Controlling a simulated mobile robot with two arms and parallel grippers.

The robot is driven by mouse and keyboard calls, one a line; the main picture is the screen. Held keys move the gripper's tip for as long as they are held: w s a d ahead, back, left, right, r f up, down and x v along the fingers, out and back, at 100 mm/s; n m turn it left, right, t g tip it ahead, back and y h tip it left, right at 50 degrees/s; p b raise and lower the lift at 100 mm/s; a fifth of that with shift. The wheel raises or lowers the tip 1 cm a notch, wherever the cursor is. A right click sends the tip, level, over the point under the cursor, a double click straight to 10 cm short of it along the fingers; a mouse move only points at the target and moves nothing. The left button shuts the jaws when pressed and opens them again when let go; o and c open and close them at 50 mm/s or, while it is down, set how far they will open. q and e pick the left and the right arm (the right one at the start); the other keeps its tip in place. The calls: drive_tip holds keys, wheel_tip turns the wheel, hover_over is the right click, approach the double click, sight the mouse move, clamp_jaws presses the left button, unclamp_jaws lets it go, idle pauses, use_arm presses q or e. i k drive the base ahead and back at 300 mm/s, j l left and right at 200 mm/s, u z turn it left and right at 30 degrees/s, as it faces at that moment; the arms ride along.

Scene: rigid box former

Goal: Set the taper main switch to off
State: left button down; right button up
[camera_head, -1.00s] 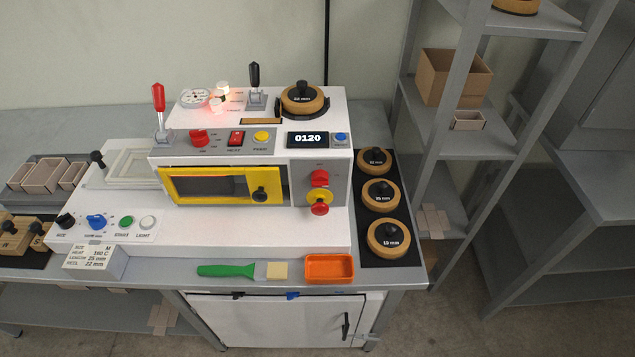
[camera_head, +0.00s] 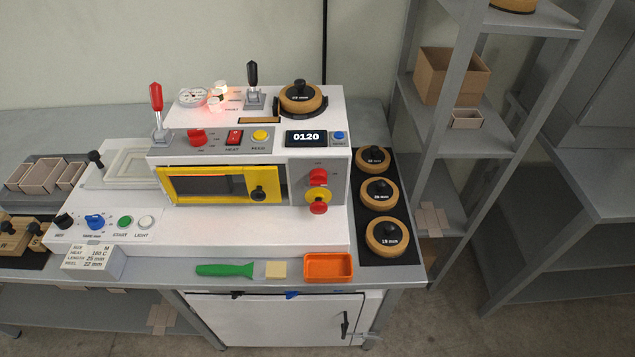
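A white machine (camera_head: 300,235) with a yellow-framed window stands on the grey bench. On its front right panel are a red knob (camera_head: 317,175) and, just below it, a yellow disc (camera_head: 318,194) with a red part (camera_head: 318,208) at its lower edge. Small red lettering sits above them, too small to read surely. Another red rotary knob (camera_head: 196,136) is on the upper panel, left of the red HEAT rocker switch (camera_head: 234,137). I cannot tell for sure which control is the taper main switch, nor its position. Neither of my grippers is in view.
A red-handled lever (camera_head: 157,98) and a black-handled lever (camera_head: 252,74) rise from the machine. A green-handled brush (camera_head: 225,270) and an orange tray (camera_head: 329,267) lie along the bench front. Several round wooden pieces stand on a black mat (camera_head: 401,257) at right. Grey shelves (camera_head: 455,150) stand beyond.

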sight(318, 177)
drive_tip(key=i+j+z, duration=0.1)
drive_tip(key=j, duration=0.8)
drive_tip(key=j+z, duration=0.1)
drive_tip(key=j, duration=0.8)
